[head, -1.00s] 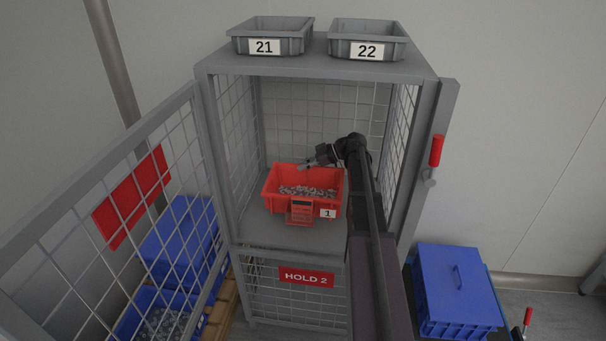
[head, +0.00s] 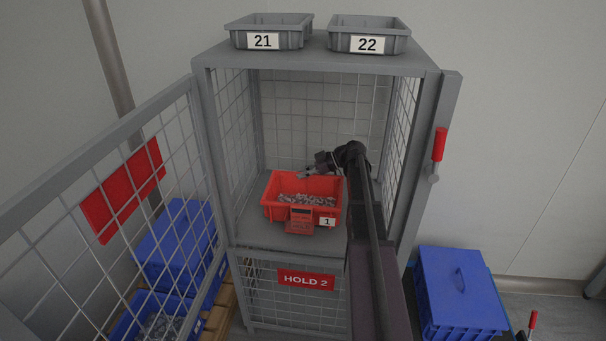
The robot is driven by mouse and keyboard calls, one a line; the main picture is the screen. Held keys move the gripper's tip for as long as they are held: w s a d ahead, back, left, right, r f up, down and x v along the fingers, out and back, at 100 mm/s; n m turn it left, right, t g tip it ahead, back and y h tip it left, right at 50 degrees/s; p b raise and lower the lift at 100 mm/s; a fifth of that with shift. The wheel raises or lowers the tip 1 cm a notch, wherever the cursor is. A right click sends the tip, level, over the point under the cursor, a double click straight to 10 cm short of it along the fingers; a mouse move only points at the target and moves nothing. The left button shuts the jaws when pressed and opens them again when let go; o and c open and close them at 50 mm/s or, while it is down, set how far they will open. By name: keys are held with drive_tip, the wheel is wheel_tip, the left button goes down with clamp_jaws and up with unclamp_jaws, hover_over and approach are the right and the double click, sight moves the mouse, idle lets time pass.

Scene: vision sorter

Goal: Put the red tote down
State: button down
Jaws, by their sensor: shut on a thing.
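The red tote (head: 272,211), labelled 1, holds small grey metal parts. It is inside the open wire cage (head: 214,150), low over the cage's grey floor (head: 253,232). It looks level. I cannot tell for certain whether its base touches the floor. My gripper (head: 308,174) is at the tote's back rim and shut on it. My arm reaches in from the front right and covers the tote's right end.
The mesh door (head: 120,190) stands open at the left. A HOLD 2 sign (head: 306,280) is below the opening. Grey bins 21 (head: 264,32) and 22 (head: 369,36) stand on top. Blue totes are at the lower left (head: 178,245) and right (head: 455,290).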

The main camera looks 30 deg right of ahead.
drive_tip(key=shift+f+b, duration=0.45)
drive_tip(key=shift+f, duration=0.1)
drive_tip(key=c, duration=0.6)
unclamp_jaws()
drive_tip(key=shift+r, duration=0.2)
drive_tip(key=shift+r+p, duration=0.6)
drive_tip(key=shift+p, duration=0.15)
drive_tip(key=p+v, duration=0.3)
drive_tip(key=v, duration=0.4)
drive_tip(key=shift+s+d, duration=0.1)
drive_tip(key=shift+d, duration=0.1)
